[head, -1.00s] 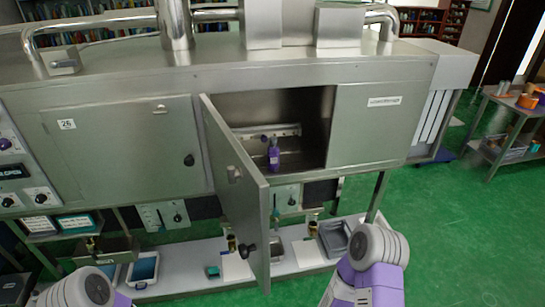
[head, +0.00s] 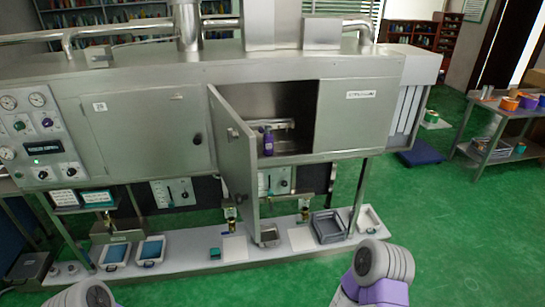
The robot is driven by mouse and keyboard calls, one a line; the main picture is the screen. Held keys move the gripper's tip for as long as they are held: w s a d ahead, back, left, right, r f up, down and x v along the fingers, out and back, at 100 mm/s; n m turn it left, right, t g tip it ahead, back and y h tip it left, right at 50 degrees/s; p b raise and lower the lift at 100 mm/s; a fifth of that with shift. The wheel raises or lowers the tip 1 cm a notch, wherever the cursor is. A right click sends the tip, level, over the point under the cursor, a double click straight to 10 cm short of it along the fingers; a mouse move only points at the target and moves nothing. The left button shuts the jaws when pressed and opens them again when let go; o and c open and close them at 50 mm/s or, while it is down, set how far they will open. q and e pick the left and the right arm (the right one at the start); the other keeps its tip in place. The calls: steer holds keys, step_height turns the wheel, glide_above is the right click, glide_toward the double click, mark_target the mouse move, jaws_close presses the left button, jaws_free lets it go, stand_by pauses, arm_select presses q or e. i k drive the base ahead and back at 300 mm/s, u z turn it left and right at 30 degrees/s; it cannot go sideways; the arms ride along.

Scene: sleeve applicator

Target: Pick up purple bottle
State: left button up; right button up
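The purple bottle (head: 268,142) stands upright inside the open compartment of the steel machine (head: 230,68), near the compartment's front opening. The compartment door (head: 232,150) is swung open toward me, to the left of the bottle. Parts of my two arms show at the bottom edge, one at the lower left and one at the lower right. Neither gripper's fingers are in the picture. Both arms are well apart from the bottle.
The open door juts out in front of the machine. A low shelf (head: 190,258) below holds several trays, including a grey bin (head: 328,228). A side table (head: 490,150) with colored containers stands at the right. The green floor (head: 440,220) at right is clear.

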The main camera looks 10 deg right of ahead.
mark_target(268, 141)
steer(key=k, duration=0.2)
steer(key=z, duration=1.8)
steer(key=i, duration=1.5)
steer(key=u, duration=2.85)
steer(key=i, duration=1)
